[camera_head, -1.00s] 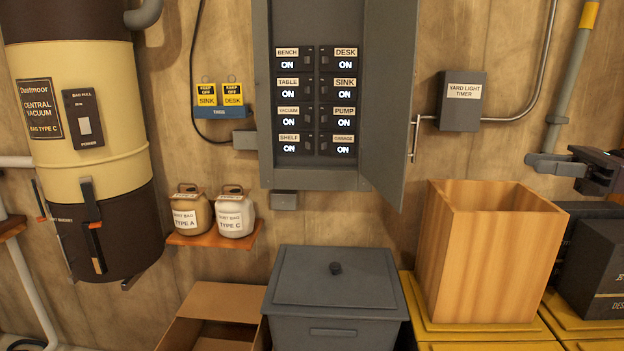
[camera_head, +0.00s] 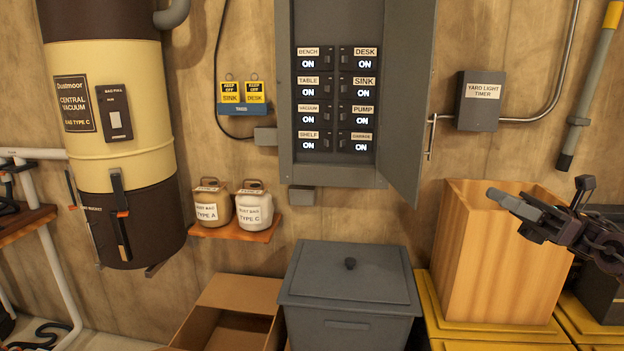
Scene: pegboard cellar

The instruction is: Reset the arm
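My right gripper (camera_head: 510,203) comes in from the right edge, in front of the upper part of the tall wooden box. Its fingers point left; I cannot tell from this angle whether they are apart or closed. I see nothing held in it. A dark upright part of my arm rises behind the fingers. My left gripper does not show.
A lidded grey bin (camera_head: 348,285), open cardboard box (camera_head: 262,285) and wooden box (camera_head: 480,270) stand below. A breaker panel (camera_head: 290,165) has its door (camera_head: 408,120) swung open. A grey pipe (camera_head: 588,95) hangs at right. The vacuum canister (camera_head: 130,170) stands left.

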